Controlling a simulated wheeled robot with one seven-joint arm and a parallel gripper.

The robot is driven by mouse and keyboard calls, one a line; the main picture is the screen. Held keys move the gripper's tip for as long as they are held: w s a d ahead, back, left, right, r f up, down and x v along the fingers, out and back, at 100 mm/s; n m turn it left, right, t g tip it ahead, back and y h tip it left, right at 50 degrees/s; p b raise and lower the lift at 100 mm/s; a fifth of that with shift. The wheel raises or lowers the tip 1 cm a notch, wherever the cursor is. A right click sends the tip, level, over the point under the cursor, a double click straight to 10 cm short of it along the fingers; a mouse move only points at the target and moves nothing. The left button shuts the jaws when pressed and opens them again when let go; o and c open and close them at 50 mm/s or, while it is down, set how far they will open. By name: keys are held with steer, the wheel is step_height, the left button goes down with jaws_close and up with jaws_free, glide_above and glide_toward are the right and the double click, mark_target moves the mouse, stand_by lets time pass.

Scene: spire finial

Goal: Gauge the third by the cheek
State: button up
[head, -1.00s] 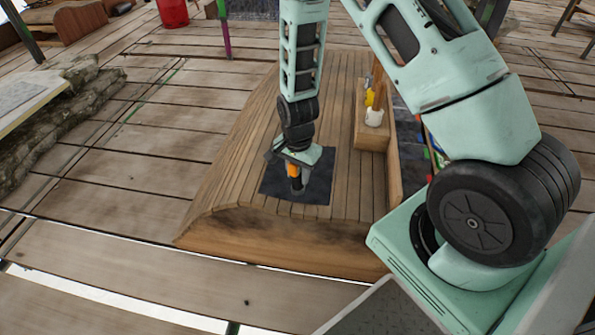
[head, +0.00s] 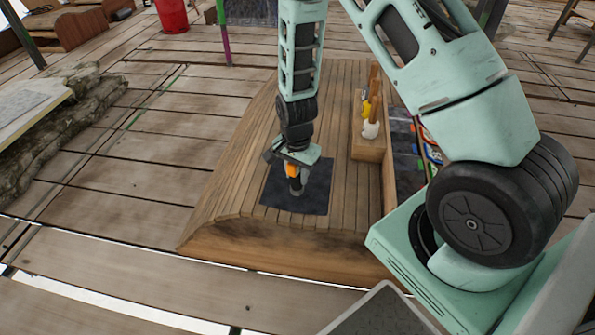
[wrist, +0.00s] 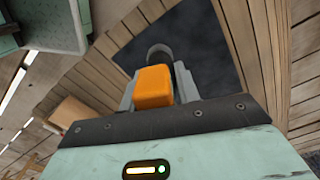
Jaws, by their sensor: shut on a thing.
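My gripper (head: 294,180) points down over a dark square mat (head: 310,197) on the curved wooden bench top. It is shut on an orange block-like piece (head: 291,169). In the wrist view the orange piece (wrist: 153,87) sits between the fingers, with a grey rounded end (wrist: 159,53) beyond it over the dark mat. I cannot tell whether that end touches the mat. No marked third or cheek can be made out.
A wooden box (head: 368,149) with upright handled tools, one yellow (head: 366,108) and one white-ended (head: 370,130), stands on the bench to the right. Colourful items (head: 430,150) lie beyond it, partly behind my arm.

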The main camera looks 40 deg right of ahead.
mark_target(297, 183)
steer(key=shift+f, duration=0.1)
stand_by(0.7)
steer(key=shift+f+b, duration=1.35)
steer(key=shift+f, duration=0.9)
steer(key=o, duration=1.1)
steer(key=shift+o, duration=0.2)
steer(key=shift+r, duration=0.15)
step_height(297, 183, up, 17)
steer(key=p, duration=0.5)
steer(key=shift+r, duration=0.1)
